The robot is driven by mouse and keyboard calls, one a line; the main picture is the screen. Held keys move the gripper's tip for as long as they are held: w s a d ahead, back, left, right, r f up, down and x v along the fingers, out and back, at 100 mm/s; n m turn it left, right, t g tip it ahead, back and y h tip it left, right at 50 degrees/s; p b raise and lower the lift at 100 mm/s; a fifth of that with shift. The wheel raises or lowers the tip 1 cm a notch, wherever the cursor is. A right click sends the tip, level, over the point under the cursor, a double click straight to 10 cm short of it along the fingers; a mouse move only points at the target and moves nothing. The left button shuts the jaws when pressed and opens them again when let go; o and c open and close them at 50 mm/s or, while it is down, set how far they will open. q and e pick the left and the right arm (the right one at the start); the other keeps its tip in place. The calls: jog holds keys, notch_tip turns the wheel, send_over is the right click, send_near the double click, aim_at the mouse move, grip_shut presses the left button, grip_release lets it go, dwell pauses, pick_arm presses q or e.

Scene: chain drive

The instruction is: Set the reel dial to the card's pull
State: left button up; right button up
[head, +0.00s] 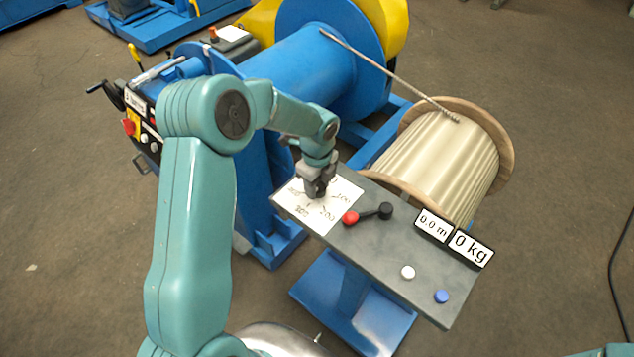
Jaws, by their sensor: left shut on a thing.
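My left gripper (318,190) comes down over the white dial face (325,222) on the grey console and is shut on the dial's knob, which it mostly hides. Numbers such as 200 and 300 show on the face around the gripper; others are covered or too small to read. I cannot tell where the dial points. A small white card (233,33) lies on the machine at the back; its writing is not readable. My right gripper is not in view.
Behind stand a wooden-flanged rope reel (437,155) and a blue winch drum (300,70).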

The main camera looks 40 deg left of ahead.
pick_arm(q)
jog(key=shift+w+r+m, duration=0.1)
jog(key=shift+m, duration=1)
jog(key=o, duration=1.1)
jog(key=shift+c, duration=0.2)
notch_tip(320, 180, up, 16)
jog(key=shift+r, duration=0.15)
jog(key=shift+s, duration=0.2)
